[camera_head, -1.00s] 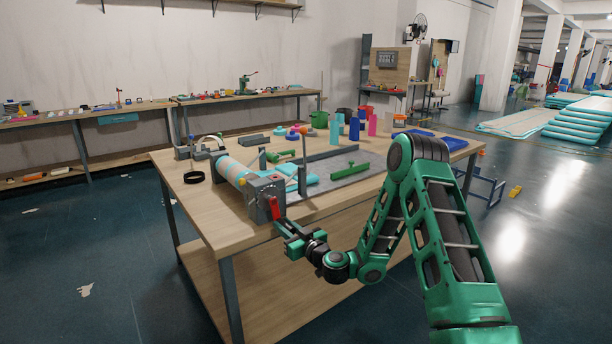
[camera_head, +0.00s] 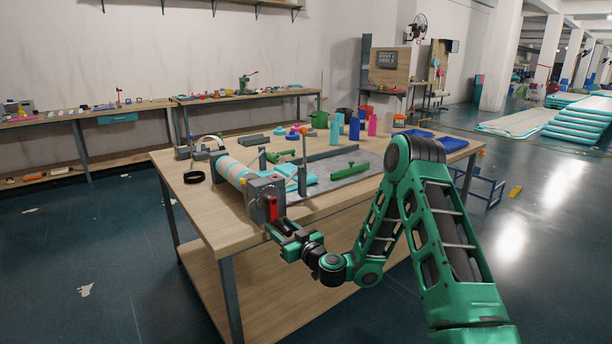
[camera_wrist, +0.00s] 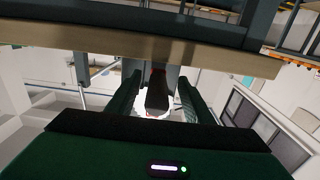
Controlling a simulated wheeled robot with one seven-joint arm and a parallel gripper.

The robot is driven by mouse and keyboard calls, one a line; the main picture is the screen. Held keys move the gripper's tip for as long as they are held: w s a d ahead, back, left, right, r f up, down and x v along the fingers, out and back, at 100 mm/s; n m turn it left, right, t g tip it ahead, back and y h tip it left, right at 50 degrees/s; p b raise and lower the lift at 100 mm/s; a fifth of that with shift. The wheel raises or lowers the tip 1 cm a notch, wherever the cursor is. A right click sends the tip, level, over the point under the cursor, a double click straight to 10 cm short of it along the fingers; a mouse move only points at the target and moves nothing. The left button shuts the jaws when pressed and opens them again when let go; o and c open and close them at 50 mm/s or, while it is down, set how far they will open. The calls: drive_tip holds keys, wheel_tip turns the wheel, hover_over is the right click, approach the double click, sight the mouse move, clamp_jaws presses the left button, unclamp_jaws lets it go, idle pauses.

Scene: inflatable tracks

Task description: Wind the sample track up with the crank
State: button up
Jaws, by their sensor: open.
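The red crank (camera_head: 273,208) is on the grey end block (camera_head: 262,189) of the winder at the table's front edge. The light-blue, striped sample track (camera_head: 232,171) lies around the winder's roller, with loose light-blue material (camera_head: 308,179) beside it on the grey bed. My gripper (camera_head: 278,229) is open, just below and in front of the crank. In the wrist view, a dark and red bar, apparently the crank handle (camera_wrist: 156,92), shows between my two spread fingers (camera_wrist: 157,101). I cannot tell whether they touch it.
The wooden table (camera_head: 215,222) has its front edge close to my gripper. A green bar (camera_head: 350,171) lies on the bed, and an upright post with an orange knob (camera_head: 303,132) stands near the winder. Bottles and tubs stand at the back.

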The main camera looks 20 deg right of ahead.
sight(291, 236)
drive_tip(key=shift+v, duration=3.95)
drive_tip(key=shift+d+r, duration=0.1)
